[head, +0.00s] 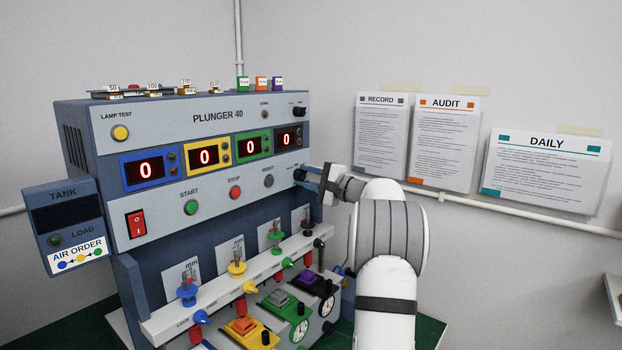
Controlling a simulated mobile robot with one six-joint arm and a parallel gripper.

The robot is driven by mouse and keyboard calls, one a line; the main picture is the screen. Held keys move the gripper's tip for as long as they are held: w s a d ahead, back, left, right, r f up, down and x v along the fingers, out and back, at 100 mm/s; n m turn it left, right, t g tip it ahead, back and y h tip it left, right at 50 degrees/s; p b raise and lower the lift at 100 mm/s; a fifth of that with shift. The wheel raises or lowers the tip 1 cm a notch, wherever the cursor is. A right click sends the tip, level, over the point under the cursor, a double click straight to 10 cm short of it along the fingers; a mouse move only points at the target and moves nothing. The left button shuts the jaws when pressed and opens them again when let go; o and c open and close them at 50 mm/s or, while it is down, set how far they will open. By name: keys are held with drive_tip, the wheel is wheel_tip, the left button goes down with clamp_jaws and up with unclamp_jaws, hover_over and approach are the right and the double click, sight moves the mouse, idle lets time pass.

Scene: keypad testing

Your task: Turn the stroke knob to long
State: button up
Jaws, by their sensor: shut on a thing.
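The machine marked PLUNGER 40 (218,115) fills the left and middle of the head view. A black knob (299,174) sits at the right end of its button row, beside the RESET button. My gripper (306,178) reaches in from the right and is shut on this knob. The fingers cover part of the knob, so its pointer is hidden and its label is too small to read. I cannot confirm from lettering that it is the stroke knob. Another black knob (299,111) is higher on the panel, clear of my gripper.
START (191,207), STOP (235,192) and RESET (268,181) buttons line the panel left of my gripper. Below are coloured plungers (237,269) and a white rail (220,297) with several small knobs. Paper sheets (445,140) hang on the wall at right. Small blocks stand on top.

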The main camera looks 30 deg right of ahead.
drive_tip(key=shift+f, duration=0.25)
idle(0.3)
drive_tip(key=o, duration=0.9)
drive_tip(key=shift+w, duration=0.1)
drive_tip(key=shift+o, duration=0.2)
drive_tip(key=shift+r, duration=0.15)
